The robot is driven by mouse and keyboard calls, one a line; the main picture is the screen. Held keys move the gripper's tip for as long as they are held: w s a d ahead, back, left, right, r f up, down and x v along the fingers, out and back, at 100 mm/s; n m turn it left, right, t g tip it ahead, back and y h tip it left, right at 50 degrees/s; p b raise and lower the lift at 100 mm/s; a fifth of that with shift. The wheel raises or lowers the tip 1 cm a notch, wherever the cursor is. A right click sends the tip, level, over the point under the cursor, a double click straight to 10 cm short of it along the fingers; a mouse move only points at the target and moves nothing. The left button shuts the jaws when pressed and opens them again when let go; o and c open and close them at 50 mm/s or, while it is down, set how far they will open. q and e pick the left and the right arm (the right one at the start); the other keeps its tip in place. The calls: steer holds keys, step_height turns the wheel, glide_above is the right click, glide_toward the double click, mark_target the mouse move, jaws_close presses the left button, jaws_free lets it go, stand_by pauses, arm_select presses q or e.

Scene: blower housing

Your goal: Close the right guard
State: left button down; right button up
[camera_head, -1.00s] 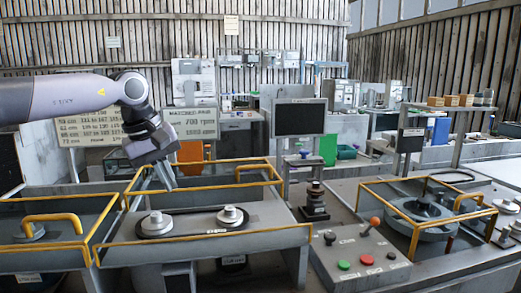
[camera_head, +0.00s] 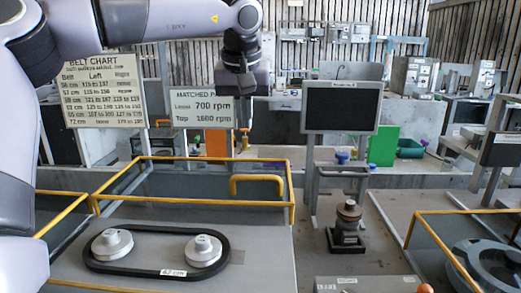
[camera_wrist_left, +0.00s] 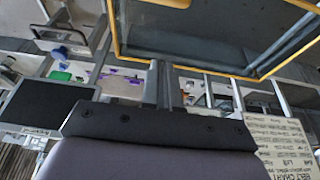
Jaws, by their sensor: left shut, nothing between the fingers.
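A yellow-framed guard (camera_head: 175,162) stands open behind the belt deck, with a yellow handle (camera_head: 257,178) on its right part. I take it as the right guard. On the deck before it, a black belt (camera_head: 157,229) runs around two pale pulleys, uncovered. My left gripper (camera_head: 243,144) is shut and empty, pointing down, and appears just above and behind the handle; the exact gap cannot be told. In the left wrist view the closed fingers (camera_wrist_left: 168,82) point toward the yellow-framed guard (camera_wrist_left: 257,72). My right gripper is not in view.
A dark monitor (camera_head: 341,107) and a black-and-grey post (camera_head: 347,225) stand right of the guard. Another yellow-framed guard (camera_head: 437,243) over a round housing is at the lower right. A belt chart (camera_head: 100,90) and an rpm sign (camera_head: 203,107) stand behind.

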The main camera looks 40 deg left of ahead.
arm_select(q)
glide_above(245, 191)
steer(key=w+a, duration=0.2)
steer(key=w, duration=0.1)
step_height(245, 191, down, 8)
steer(key=shift+a+f, duration=0.15)
steer(key=shift+f, duration=0.1)
steer(key=shift+s+d+f, duration=0.55)
steer(key=shift+s+d, duration=0.1)
steer(key=shift+s, duration=0.1)
steer(key=shift+s+d+f+p, duration=0.2)
steer(key=shift+s+d+p, duration=0.1)
steer(key=shift+s+d, duration=0.3)
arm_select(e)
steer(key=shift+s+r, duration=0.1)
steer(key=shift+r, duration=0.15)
arm_select(q)
steer(key=shift+s, duration=0.2)
